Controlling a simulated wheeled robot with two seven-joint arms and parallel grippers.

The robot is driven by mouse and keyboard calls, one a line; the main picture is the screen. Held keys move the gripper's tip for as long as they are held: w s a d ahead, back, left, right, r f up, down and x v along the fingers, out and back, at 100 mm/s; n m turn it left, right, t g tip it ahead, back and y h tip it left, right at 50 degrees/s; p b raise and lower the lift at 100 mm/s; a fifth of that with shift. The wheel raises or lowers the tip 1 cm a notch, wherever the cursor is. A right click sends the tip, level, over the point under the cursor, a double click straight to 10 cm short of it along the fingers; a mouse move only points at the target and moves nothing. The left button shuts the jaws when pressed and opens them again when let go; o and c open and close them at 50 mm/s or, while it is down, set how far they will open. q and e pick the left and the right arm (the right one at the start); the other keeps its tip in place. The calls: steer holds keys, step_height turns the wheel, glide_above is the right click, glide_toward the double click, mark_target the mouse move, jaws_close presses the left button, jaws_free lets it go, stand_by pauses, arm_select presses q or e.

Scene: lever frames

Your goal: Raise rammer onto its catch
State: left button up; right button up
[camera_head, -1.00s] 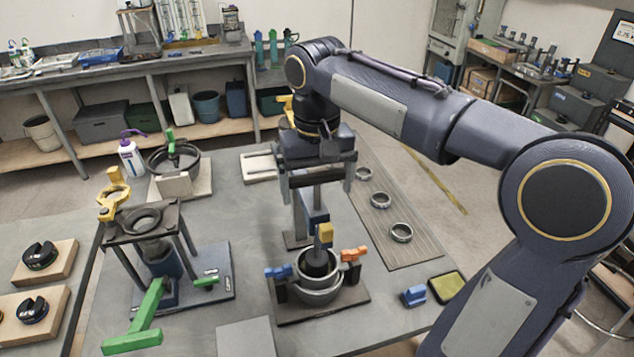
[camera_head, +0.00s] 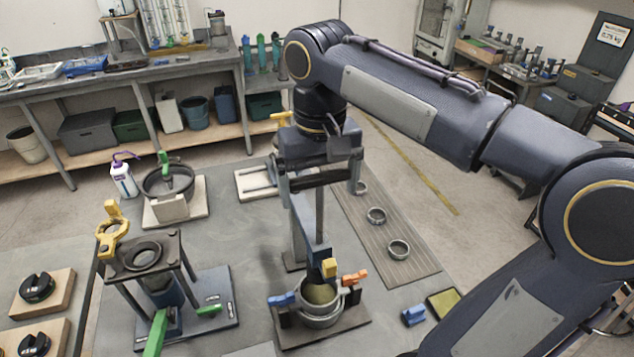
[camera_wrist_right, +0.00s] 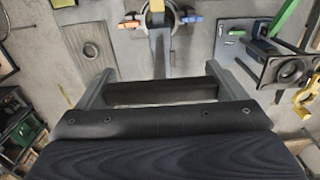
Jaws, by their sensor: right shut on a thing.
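The rammer's dark crossbar (camera_head: 318,178) lies between the fingers of my right gripper (camera_head: 319,176), which is shut on it above the stand. The rammer's rod (camera_head: 319,212) hangs below the bar. Its lower end is hard to make out by the blue arm (camera_head: 314,250) with a yellow tip (camera_head: 328,267). Below stands a metal mould (camera_head: 320,317) with olive fill showing, and blue and orange clamps beside it. In the right wrist view the bar (camera_wrist_right: 160,92) spans between my fingers. I cannot tell whether the catch is engaged. My left gripper is out of view.
A frame with a yellow handle (camera_head: 112,232) and green levers stands on the left. A pan (camera_head: 168,182) and wash bottle (camera_head: 123,178) stand behind it. Metal rings (camera_head: 398,249) lie on a ribbed mat to the right. A blue block (camera_head: 413,315) lies near the front.

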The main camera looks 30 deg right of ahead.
steer(key=shift+r, duration=0.35)
steer(key=o, duration=1.1)
step_height(320, 180, up, 8)
steer(key=shift+f, duration=0.1)
